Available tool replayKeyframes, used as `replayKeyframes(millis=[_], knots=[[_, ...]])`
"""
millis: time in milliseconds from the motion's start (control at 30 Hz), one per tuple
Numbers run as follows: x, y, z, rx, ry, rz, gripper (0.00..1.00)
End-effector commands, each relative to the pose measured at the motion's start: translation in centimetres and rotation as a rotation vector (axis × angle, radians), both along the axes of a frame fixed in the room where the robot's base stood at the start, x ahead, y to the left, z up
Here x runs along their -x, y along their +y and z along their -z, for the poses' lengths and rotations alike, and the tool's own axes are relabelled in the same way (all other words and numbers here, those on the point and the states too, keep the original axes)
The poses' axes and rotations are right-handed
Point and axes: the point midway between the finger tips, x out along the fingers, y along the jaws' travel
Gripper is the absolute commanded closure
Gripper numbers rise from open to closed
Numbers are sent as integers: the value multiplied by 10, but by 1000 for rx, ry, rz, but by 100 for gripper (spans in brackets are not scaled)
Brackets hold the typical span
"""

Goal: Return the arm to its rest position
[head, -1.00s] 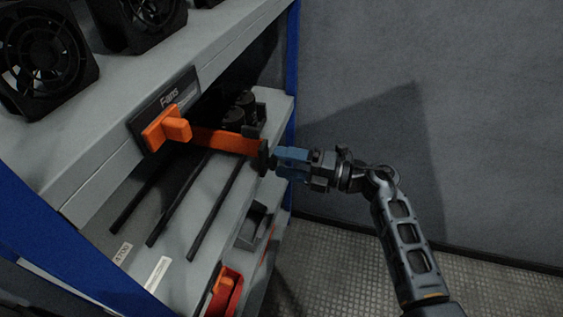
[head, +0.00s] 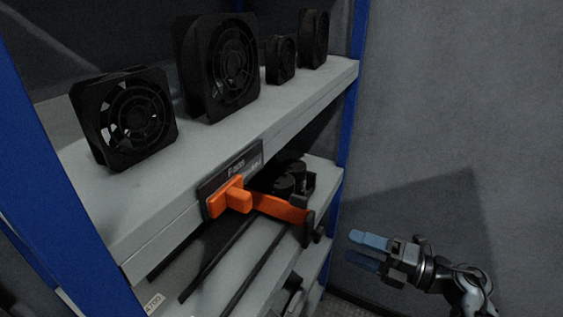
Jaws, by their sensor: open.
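My gripper (head: 366,249) is in the lower right of the head view, with blue fingertips pointing left toward the shelf. Its jaws are apart and nothing is between them. It stands clear of the shelving, to the right of the blue upright. The wrist and part of my arm (head: 470,292) run off the lower right edge; the rest of the arm is out of view.
A shelf (head: 209,179) with several black fans (head: 222,65) is at the left. An orange handle-like part (head: 230,197) and orange bar (head: 280,208) stick out by the "Fans" label. A blue upright (head: 352,95) borders the shelf. The grey wall (head: 455,110) is behind.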

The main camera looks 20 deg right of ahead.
Motion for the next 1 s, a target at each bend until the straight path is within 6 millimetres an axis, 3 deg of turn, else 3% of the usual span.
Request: replayKeyframes(millis=[133,267,400,600,1000], knots=[[6,7,1,-24,-3,7,34],[30,26,-1,-118,-14,39,34],[70,52,-11,-283,-18,99,34],[130,72,-28,-539,25,204,34],[246,74,-57,-1038,284,452,34]])
